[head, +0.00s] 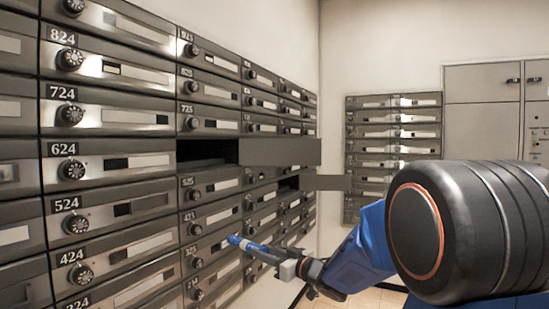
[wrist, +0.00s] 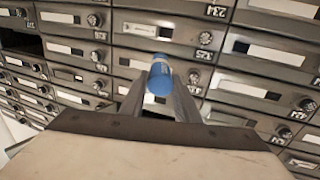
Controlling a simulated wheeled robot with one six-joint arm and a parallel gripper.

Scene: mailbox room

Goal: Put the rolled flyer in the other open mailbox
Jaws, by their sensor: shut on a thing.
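The rolled flyer is a blue tube (head: 245,245) with a paler band. My gripper (head: 270,254) is shut on it, and the flyer sticks out past the fingertips toward the mailbox wall. In the wrist view the flyer (wrist: 160,76) shows between the two fingers (wrist: 161,95). The nearer open mailbox (head: 207,152) is a dark slot up and left of my gripper, its door (head: 280,152) swung out. A second open mailbox (head: 289,184) lies farther along and lower, its door (head: 326,183) also out. Their insides are dark.
Closed mailboxes with dials and number plates fill the left wall (head: 120,120). The flyer's tip is close to this wall; I cannot tell if it touches. A second bank of mailboxes (head: 393,150) and grey cabinets (head: 483,85) stand at the back. Both open doors jut into the room.

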